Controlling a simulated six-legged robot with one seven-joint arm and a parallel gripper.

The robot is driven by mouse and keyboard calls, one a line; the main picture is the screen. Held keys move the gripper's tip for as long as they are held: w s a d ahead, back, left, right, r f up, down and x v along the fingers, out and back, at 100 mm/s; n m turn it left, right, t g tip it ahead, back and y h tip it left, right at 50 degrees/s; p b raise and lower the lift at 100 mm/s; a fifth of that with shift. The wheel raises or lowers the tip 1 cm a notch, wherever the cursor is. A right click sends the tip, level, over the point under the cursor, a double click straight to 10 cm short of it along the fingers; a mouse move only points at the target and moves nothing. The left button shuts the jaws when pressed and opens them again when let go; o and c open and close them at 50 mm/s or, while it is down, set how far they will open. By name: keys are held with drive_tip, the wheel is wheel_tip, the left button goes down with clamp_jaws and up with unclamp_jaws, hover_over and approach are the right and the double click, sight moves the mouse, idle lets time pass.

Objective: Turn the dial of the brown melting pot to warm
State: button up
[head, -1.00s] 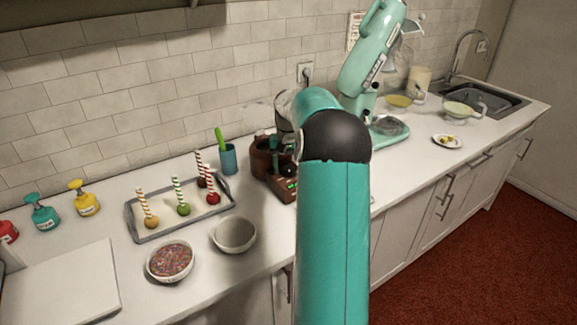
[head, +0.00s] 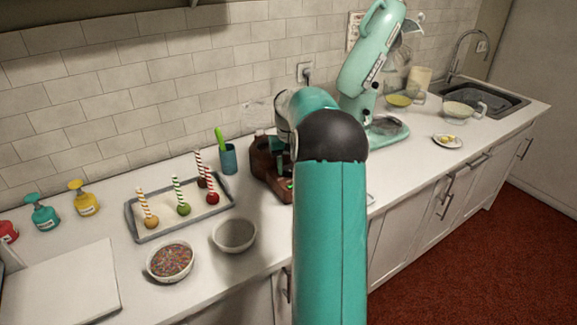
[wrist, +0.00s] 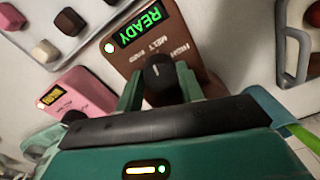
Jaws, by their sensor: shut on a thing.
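The brown melting pot (head: 262,168) stands on the counter behind my arm, which hides part of it in the head view. In the wrist view its brown front panel (wrist: 198,75) has a green display reading READY, a lit lamp, and HIGH, MELT and WARM labels. Its dial (wrist: 160,72) is a black knob with a pale mark. My gripper (wrist: 160,84) is shut on this dial, one green finger on each side. The panel appears upside down there, and I cannot tell exactly which label the mark points to.
A pink device (wrist: 82,92) with its own display and dark knob sits close left of my gripper in the wrist view. A grey tray (head: 147,237) of cake pops, a blue cup (head: 229,160) and an empty bowl (head: 234,236) stand near the pot. The mint mixer (head: 368,60) is right.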

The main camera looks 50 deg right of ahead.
drive_tip(key=n, duration=0.7)
idle(0.5)
drive_tip(key=o, duration=1)
drive_tip(key=shift+r, duration=0.1)
wheel_tip(320, 180, up, 14)
drive_tip(key=shift+f, duration=0.15)
